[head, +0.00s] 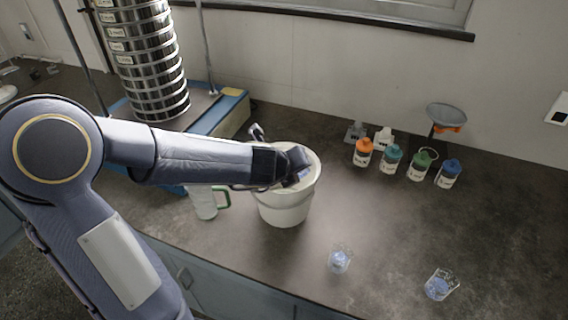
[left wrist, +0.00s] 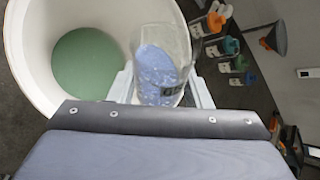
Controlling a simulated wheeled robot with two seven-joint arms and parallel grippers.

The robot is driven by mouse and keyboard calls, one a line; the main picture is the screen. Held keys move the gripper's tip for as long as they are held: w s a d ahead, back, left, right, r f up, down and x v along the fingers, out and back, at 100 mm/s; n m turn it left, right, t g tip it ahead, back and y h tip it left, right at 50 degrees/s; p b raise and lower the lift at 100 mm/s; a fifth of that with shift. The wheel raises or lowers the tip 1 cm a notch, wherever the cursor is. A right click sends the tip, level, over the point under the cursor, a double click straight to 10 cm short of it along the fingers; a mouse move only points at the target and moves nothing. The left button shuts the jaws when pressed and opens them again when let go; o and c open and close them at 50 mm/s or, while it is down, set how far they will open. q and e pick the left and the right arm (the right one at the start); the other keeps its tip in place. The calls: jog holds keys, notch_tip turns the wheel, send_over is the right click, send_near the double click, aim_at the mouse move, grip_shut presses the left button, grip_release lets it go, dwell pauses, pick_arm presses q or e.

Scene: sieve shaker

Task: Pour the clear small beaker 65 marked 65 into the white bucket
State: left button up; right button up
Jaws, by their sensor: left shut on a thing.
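The white bucket (head: 285,209) stands on the dark counter in the head view. In the left wrist view the bucket (left wrist: 24,75) fills the upper left, with green material (left wrist: 88,63) in its bottom. My left gripper (head: 296,172) is over the bucket's mouth. In the left wrist view my left gripper (left wrist: 160,92) is shut on a clear beaker (left wrist: 163,68) holding blue granular material. The beaker is mostly hidden by the gripper in the head view. My right gripper is not in view.
Two clear beakers with blue contents (head: 340,258) (head: 440,285) stand at the front right. A jug with a green handle (head: 206,202) is left of the bucket. Several capped bottles (head: 391,160) stand at the back. The sieve stack (head: 145,60) is at the back left.

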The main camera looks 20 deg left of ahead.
pick_arm(q)
jog(key=shift+a, duration=0.1)
jog(key=shift+r+h+p, duration=0.1)
jog(key=shift+h+p, duration=0.2)
jog(key=shift+p, duration=0.3)
jog(key=shift+r+n+p, duration=0.15)
jog(key=shift+n+p, duration=0.15)
jog(key=shift+p, duration=0.25)
jog(key=shift+r+g+h+p, duration=0.15)
jog(key=shift+g+h+p, duration=0.2)
jog(key=shift+p, duration=0.25)
jog(key=shift+f+n+h+p, duration=0.4)
jog(key=shift+n+h+p, duration=0.1)
jog(key=shift+h+p, duration=0.3)
dwell(0.4)
jog(key=shift+r+n+g+h+p, duration=0.35)
jog(key=shift+r+n+h+p, duration=0.7)
jog(key=shift+p, duration=2.5)
dwell(1.4)
